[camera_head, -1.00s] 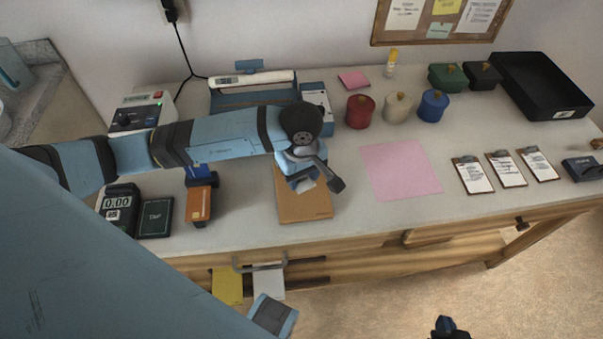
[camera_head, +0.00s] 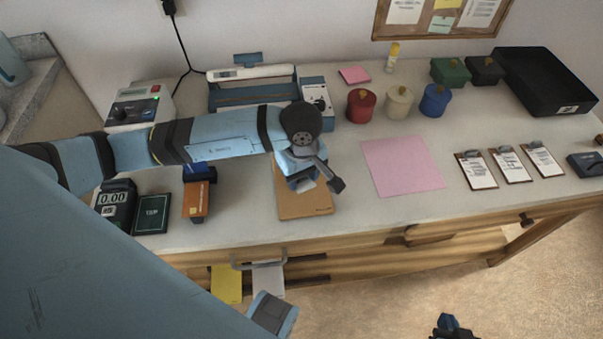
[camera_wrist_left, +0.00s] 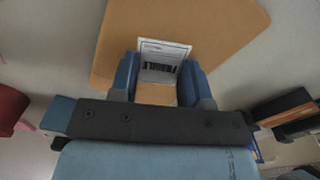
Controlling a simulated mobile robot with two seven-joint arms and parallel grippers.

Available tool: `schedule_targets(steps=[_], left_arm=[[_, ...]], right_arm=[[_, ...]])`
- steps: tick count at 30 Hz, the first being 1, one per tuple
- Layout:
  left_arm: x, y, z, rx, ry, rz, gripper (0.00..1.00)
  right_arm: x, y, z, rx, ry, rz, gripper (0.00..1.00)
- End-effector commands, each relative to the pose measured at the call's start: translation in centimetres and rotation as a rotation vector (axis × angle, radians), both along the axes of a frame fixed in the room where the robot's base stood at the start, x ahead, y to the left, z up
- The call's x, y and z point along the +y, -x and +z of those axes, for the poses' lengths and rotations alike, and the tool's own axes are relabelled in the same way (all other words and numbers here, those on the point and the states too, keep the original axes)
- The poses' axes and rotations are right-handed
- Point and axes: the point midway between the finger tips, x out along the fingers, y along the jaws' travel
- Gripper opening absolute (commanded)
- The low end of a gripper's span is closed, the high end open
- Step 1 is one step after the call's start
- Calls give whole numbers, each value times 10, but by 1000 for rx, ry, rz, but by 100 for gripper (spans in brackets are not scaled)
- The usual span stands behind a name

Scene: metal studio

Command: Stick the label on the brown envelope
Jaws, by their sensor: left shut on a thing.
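The brown envelope (camera_head: 305,204) lies flat on the table, below my left gripper (camera_head: 307,184). In the left wrist view the envelope (camera_wrist_left: 195,25) fills the top middle. The label (camera_wrist_left: 162,62), white with a dark barcode, sits between the two blue fingers of my left gripper (camera_wrist_left: 161,78). The fingers are shut on it, over the envelope. I cannot tell whether the label touches the envelope. In the head view the arm mostly hides the label. My right gripper (camera_head: 452,328) is at the bottom edge, away from the table; its jaws are not clear.
A pink sheet (camera_head: 403,167) lies right of the envelope. An orange-brown box-like item (camera_head: 196,203) stands to its left. Red (camera_head: 361,106), cream and blue pots stand behind. Several clipboards (camera_head: 508,166) and a black tray (camera_head: 546,82) are at the right.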

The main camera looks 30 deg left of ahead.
Motion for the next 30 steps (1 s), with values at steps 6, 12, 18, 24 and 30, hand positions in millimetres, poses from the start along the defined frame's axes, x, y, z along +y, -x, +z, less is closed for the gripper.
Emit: schedule_targets(steps=[6, 12, 18, 24, 30], left_arm=[[0, 0, -2, 0, 0, 0, 22], [0, 0, -2, 0, 0, 0, 55], [0, 0, -2, 0, 0, 0, 73], [0, 0, -2, 0, 0, 0, 73], [0, -2, 10, -5, 0, -1, 73]], right_arm=[[0, 0, -2, 0, 0, 0, 0], [0, 0, -2, 0, 0, 0, 0], [0, 0, -3, 0, 0, 0, 0], [0, 0, -2, -1, 2, 1, 0], [2, 0, 10, -18, 16, 17, 0]])
